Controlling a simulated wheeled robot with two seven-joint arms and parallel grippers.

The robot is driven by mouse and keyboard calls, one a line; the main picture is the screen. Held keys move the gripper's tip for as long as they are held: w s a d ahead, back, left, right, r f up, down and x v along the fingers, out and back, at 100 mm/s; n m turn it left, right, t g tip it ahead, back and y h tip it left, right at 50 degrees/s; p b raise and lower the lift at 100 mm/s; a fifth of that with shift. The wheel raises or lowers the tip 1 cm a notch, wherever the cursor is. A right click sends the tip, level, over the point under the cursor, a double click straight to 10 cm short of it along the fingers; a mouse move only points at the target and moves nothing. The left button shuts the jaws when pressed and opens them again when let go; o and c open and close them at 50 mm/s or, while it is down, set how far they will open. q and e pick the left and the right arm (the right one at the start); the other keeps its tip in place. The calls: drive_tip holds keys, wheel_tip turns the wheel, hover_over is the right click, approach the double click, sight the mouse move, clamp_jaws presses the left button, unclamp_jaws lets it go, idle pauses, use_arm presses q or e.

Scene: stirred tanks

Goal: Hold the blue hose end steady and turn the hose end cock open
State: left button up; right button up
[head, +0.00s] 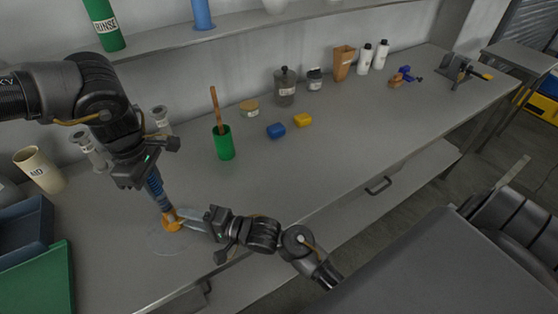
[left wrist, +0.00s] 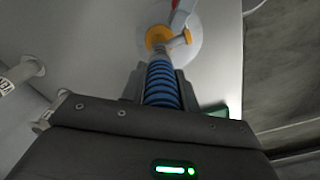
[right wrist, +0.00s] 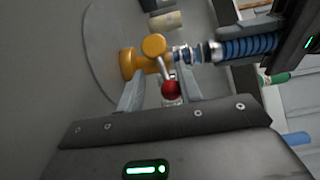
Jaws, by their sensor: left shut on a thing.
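My left gripper (head: 150,178) is shut on the ribbed blue hose end (head: 157,192), which also shows between its fingers in the left wrist view (left wrist: 161,84). A metal coupling (right wrist: 200,53) joins the hose to the orange hose end cock (right wrist: 140,60), low over the table; it also shows in the head view (head: 172,223). The cock has a thin metal lever with a red knob (right wrist: 171,88). My right gripper (right wrist: 160,90) comes in from the right in the head view. Its fingers are apart on either side of the knob, with a gap visible. Whether they touch the lever is unclear.
A green cup (head: 223,143) with a wooden stick stands behind the grippers. A blue block (head: 276,131) and a yellow block (head: 302,120) lie farther right. A blue bin (head: 22,240) and green tray (head: 40,285) are at left. The table's middle right is clear.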

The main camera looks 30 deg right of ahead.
drive_tip(key=v, duration=0.7)
drive_tip(key=shift+s+d+r, duration=0.15)
drive_tip(key=shift+s+d, duration=0.05)
wheel_tip(320, 180, up, 7)
drive_tip(key=w+d+f+h, duration=0.1)
drive_tip(key=w+d, duration=0.1)
drive_tip(key=d, duration=0.1)
drive_tip(key=w+d+f+h, duration=0.2)
drive_tip(key=d, duration=0.2)
drive_tip(key=w+d+f+n+h, duration=0.1)
drive_tip(key=w+d+f, duration=0.1)
drive_tip(key=d, duration=0.2)
drive_tip(key=shift+h, duration=0.4)
drive_tip(key=w+d+h, duration=0.1)
drive_tip(key=d, duration=0.3)
drive_tip(key=w+d+f+h, duration=0.1)
drive_tip(key=d+h, duration=0.1)
drive_tip(key=d, duration=0.2)
drive_tip(key=w+d+f+h, duration=0.1)
drive_tip(key=w+d+h, duration=0.1)
drive_tip(key=d, duration=0.3)
drive_tip(key=shift+w+n, duration=0.1)
drive_tip(key=shift+n, duration=0.3)
